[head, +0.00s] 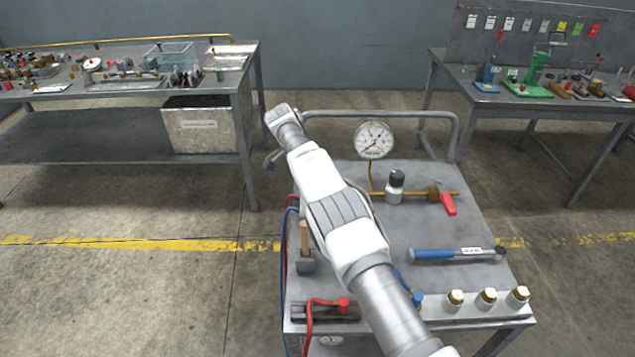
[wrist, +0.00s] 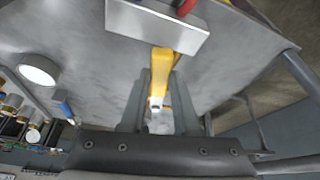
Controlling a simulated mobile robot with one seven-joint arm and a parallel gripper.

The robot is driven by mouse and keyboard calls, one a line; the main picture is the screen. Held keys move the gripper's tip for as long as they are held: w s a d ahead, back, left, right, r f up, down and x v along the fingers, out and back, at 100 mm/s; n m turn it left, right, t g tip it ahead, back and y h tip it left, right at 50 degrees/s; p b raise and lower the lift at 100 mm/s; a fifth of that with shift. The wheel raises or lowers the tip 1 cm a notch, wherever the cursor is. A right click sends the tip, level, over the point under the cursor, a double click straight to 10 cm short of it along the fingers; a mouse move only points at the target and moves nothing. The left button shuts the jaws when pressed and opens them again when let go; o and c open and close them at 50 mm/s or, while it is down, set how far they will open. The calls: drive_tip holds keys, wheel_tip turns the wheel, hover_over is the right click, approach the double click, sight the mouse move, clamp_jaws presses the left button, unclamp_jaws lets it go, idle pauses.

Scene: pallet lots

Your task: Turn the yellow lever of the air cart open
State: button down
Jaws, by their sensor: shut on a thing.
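The yellow lever (wrist: 161,62) shows in the wrist view, running from a pale grey block (wrist: 150,27) down between my fingers. My gripper (wrist: 158,112) is shut on the lever, with a grey finger on each side of it. In the head view my arm crosses over the air cart (head: 425,228), and I cannot make out the lever or my fingertips there. A round pressure gauge (head: 374,141) stands at the back of the cart top, and a brass pipe with a red-handled valve (head: 447,202) lies in front of it.
A blue-handled tool (head: 440,254) and several white brass-topped fittings (head: 487,299) are on the cart's right and front. Red (head: 310,317) and blue hoses hang at its left. Workbenches stand at left (head: 248,75) and right (head: 545,105). Open floor lies left of the cart.

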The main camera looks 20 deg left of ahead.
idle(0.3)
drive_tip(key=c, duration=0.6)
unclamp_jaws()
drive_tip(key=shift+c, duration=0.2)
wheel_tip(320, 180, up, 5)
drive_tip(key=shift+f+p, duration=0.2)
drive_tip(key=shift+p, duration=0.45)
drive_tip(key=shift+d+f+b, duration=0.25)
drive_tip(key=shift+f+b, duration=0.15)
drive_tip(key=shift+b, duration=0.75)
drive_tip(key=d+r+b, duration=0.5)
drive_tip(key=d+r, duration=0.2)
drive_tip(key=d, duration=0.4)
drive_tip(key=shift+d, duration=0.15)
drive_tip(key=shift+r, duration=0.1)
